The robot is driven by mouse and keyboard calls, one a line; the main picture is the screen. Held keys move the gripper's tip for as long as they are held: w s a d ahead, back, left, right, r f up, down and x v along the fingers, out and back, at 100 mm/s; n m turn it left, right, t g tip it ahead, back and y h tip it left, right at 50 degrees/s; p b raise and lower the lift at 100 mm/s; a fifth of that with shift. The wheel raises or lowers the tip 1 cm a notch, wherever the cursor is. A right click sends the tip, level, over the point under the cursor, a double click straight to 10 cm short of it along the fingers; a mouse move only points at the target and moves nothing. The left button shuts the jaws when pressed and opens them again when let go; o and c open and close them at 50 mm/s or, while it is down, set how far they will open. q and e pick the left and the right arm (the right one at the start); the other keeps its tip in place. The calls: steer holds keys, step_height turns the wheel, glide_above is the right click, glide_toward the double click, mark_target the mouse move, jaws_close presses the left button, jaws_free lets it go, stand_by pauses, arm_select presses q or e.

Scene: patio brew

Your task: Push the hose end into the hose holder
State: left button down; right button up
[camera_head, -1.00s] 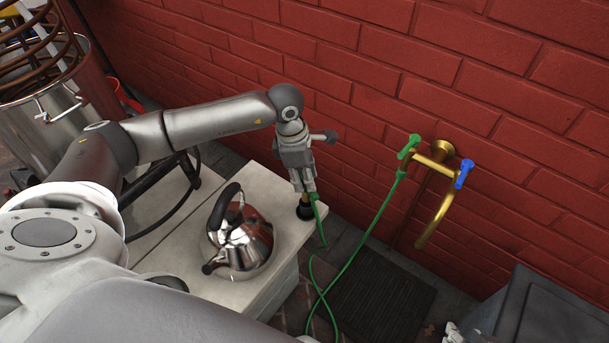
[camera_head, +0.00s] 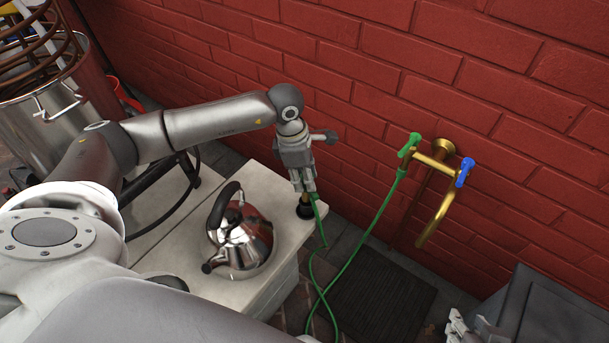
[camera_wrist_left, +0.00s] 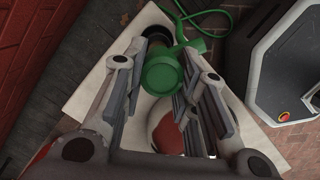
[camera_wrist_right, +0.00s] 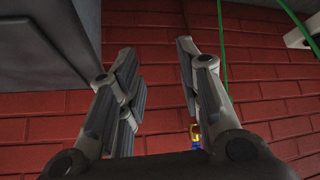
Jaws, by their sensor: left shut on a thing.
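My left gripper (camera_head: 307,187) is shut on the green hose end (camera_wrist_left: 163,76), above the front corner of the pale bench. The hose end has a brass part pointing down at a black round hose holder (camera_head: 305,211), which also shows in the left wrist view (camera_wrist_left: 158,35). The brass tip meets the holder's top in the head view; how deep it sits is hidden. The green hose (camera_head: 350,262) loops down and up to the tap. My right gripper (camera_wrist_right: 160,65) is open and empty, facing the brick wall; part of it shows at the head view's lower right.
A shiny kettle (camera_head: 240,242) stands on the bench (camera_head: 182,247), close to my left gripper. A brass tap (camera_head: 434,165) with green and blue handles is on the red brick wall. A dark mat (camera_head: 385,300) lies on the ground below.

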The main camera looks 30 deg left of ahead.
steer(key=shift+w, duration=0.1)
arm_select(q)
steer(key=shift+f, duration=0.2)
steer(key=shift+f+b, duration=0.4)
steer(key=shift+b, duration=0.05)
arm_select(e)
steer(key=shift+w+a+r+t+y, duration=0.1)
steer(key=shift+w+a+r+t, duration=0.1)
steer(key=shift+w+r+t, duration=0.3)
steer(key=shift+w+a+r+t+y, duration=0.1)
steer(key=shift+w+a+r+t, duration=0.15)
steer(key=shift+w, duration=0.4)
steer(key=shift+w+a+r+t+y, duration=0.1)
steer(key=shift+w+a+r+t, duration=0.05)
steer(key=shift+w+r+t, duration=0.35)
arm_select(q)
steer(key=shift+f, duration=0.15)
steer(key=shift+f+b, duration=0.35)
steer(key=shift+b, duration=0.05)
arm_select(e)
steer(key=shift+w+a+r+t, duration=0.35)
steer(key=shift+w+r+t, duration=0.15)
steer(key=shift+w+r, duration=0.2)
steer(key=shift+w+a+r+t, duration=0.3)
steer(key=shift+w+r+t, duration=0.2)
steer(key=shift+w, duration=0.2)
